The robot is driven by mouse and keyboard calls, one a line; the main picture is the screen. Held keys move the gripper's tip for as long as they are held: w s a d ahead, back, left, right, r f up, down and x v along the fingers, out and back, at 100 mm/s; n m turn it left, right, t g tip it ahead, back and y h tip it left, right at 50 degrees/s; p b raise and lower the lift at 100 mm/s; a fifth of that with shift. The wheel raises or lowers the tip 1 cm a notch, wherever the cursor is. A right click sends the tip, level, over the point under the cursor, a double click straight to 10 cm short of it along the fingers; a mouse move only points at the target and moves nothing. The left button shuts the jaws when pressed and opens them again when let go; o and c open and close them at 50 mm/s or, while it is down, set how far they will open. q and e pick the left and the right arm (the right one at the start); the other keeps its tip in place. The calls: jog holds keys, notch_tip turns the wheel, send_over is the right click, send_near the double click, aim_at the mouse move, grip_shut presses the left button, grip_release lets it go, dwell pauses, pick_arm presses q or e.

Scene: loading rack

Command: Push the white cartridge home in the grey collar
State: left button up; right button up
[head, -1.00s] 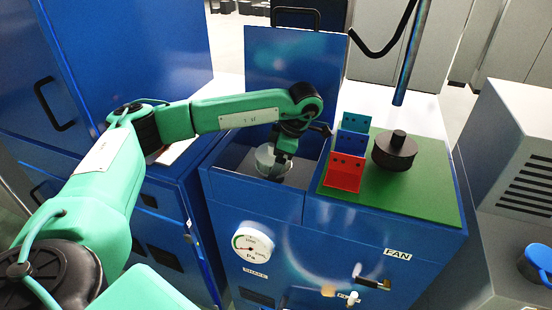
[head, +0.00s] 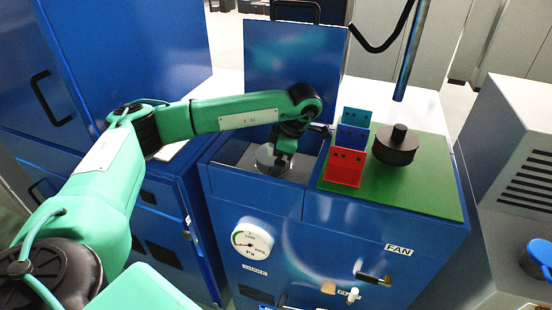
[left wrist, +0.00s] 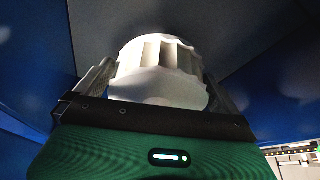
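The white cartridge (left wrist: 158,65), a ribbed round body, sits between the two fingers of my left gripper (left wrist: 160,75) in the left wrist view. The fingers flank it on both sides and appear to touch it. In the head view my left gripper (head: 280,165) reaches down into the open compartment (head: 232,152) of the blue cabinet, beside a pale round shape (head: 265,157) it partly covers. I cannot make out the grey collar clearly; the cartridge's far end is close to a grey surface. My right gripper is not in view.
A raised blue lid (head: 295,70) stands behind the compartment. To its right, a green mat (head: 425,185) holds red, blue and teal brackets (head: 345,167) and a black knobbed disc (head: 396,150). A pressure gauge (head: 252,240) is on the cabinet front.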

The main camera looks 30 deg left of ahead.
pick_arm(q)
jog(key=shift+r, duration=0.1)
jog(key=shift+w+d+r, duration=0.15)
jog(key=shift+r, duration=0.15)
jog(key=v, duration=1.3)
jog(key=shift+b, duration=0.35)
